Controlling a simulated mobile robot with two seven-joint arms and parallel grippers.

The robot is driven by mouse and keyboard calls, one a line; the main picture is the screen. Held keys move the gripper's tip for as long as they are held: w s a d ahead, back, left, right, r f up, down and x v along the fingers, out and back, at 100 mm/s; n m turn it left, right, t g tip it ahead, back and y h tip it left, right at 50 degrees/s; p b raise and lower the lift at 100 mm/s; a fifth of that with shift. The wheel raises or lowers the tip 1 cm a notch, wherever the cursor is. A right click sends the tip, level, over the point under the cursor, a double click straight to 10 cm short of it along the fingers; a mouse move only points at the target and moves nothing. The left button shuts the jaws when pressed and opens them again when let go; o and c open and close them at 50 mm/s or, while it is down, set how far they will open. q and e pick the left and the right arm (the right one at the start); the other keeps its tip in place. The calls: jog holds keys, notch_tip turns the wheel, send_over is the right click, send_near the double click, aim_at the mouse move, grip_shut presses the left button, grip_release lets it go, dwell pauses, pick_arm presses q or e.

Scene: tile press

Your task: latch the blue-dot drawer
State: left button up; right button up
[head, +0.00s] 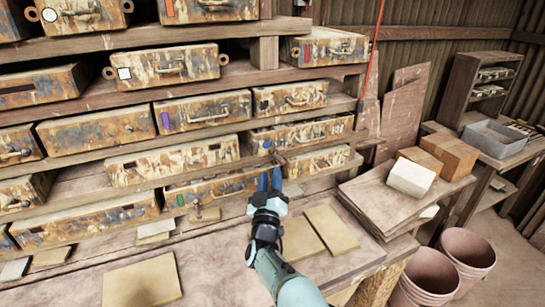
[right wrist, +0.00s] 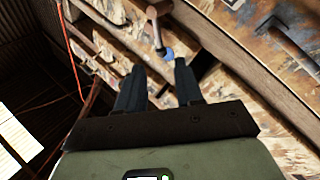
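The blue-dot drawer (head: 312,133) is a rust-stained, cream-painted drawer in the rack, with a small blue dot (head: 266,143) at the left end of its front. A brown turning latch (head: 279,158) sits close to the dot, just beyond my fingers. My right gripper (head: 270,179) reaches up from below, its fingertips short of the latch. The right wrist view shows the two dark fingers (right wrist: 157,82) apart with nothing between them. In that view the latch (right wrist: 156,32) and the blue dot (right wrist: 168,54) lie beyond the fingertips. My left gripper is not in view.
Similar drawers (head: 195,110) fill the rack around it. Flat tan tiles (head: 143,283) lie on the bench below. A red cord (head: 374,50) hangs right of the rack. A white block (head: 411,177) and boxes stand on the boards at right, above pink buckets (head: 467,248).

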aim_at(273, 154)
jog(key=p+x, duration=0.2)
jog(key=x, duration=0.3)
jog(key=shift+w+r, duration=0.3)
jog(key=shift+w+p, duration=0.4)
jog(key=shift+w, duration=0.2)
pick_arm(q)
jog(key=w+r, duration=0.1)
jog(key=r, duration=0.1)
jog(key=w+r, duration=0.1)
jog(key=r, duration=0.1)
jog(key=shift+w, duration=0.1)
pick_arm(e)
jog(key=shift+c, duration=0.7)
grip_shut()
